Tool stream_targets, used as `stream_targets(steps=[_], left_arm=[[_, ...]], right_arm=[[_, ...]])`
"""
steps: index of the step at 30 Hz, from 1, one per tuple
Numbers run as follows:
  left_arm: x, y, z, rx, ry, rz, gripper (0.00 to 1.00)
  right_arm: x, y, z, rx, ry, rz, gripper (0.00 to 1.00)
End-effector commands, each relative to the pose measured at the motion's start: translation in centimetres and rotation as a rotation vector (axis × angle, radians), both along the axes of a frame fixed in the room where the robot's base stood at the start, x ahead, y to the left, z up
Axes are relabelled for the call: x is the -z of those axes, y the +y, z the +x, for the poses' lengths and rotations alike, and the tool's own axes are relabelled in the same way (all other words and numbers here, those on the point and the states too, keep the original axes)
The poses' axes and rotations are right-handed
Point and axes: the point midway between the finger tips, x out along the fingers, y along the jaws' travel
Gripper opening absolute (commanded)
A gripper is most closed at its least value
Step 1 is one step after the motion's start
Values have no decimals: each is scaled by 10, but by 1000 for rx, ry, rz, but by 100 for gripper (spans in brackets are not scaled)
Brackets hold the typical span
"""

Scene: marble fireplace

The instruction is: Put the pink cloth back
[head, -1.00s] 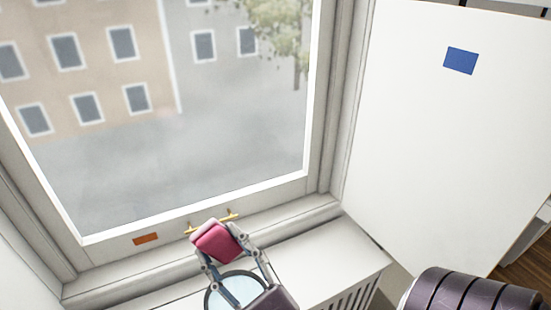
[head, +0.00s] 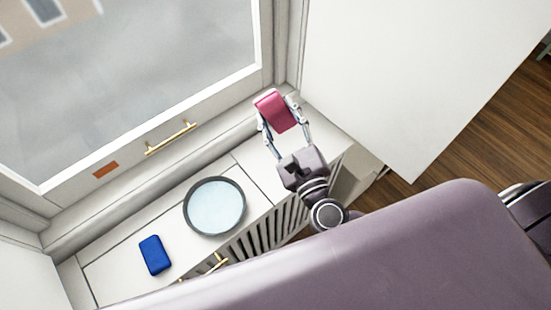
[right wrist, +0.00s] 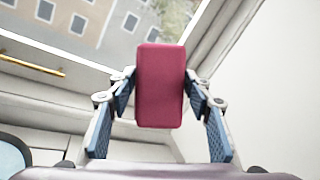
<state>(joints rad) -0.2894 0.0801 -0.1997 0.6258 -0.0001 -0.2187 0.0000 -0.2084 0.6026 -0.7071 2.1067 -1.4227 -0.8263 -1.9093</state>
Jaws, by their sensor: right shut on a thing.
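The pink cloth (head: 274,108) is a small, rounded block held between the fingertips of my right gripper (head: 281,115). In the head view it is over the right end of the white sill, near the window's corner and the white panel. I cannot tell how high above the sill it is. In the right wrist view the cloth (right wrist: 160,85) stands upright between the two blue-padded fingers, which are shut on it. My left gripper is not in view.
A dark-rimmed round dish (head: 242,190) with a pale blue inside and a blue block (head: 155,255) are on the sill. The window has a gold handle (head: 170,138) and an orange patch (head: 106,170). A white panel (head: 390,80) stands at right.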

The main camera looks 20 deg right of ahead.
Motion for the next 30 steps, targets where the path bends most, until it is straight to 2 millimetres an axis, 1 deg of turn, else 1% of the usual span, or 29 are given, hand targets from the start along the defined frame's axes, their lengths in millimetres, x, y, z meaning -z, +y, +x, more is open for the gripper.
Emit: stream_targets(steps=[1, 6, 10, 13, 17, 21, 26, 30], left_arm=[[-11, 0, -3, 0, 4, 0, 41], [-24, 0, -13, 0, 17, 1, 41], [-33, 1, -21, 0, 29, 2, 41], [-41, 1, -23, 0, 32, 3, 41], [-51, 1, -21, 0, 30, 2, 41], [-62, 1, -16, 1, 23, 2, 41], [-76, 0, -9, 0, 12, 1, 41], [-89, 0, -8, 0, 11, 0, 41]], right_arm=[[0, 6, 11, -13, 44, 7, 27], [28, 23, 32, -55, 223, 25, 27], [46, 34, 43, -90, 360, 34, 27], [58, 39, 48, -120, 465, 36, 27], [72, 44, 52, -159, 601, 34, 27], [83, 46, 54, -203, 747, 25, 27], [91, 43, 52, -253, 909, 3, 27], [92, 37, 48, -295, 1047, -21, 27]])
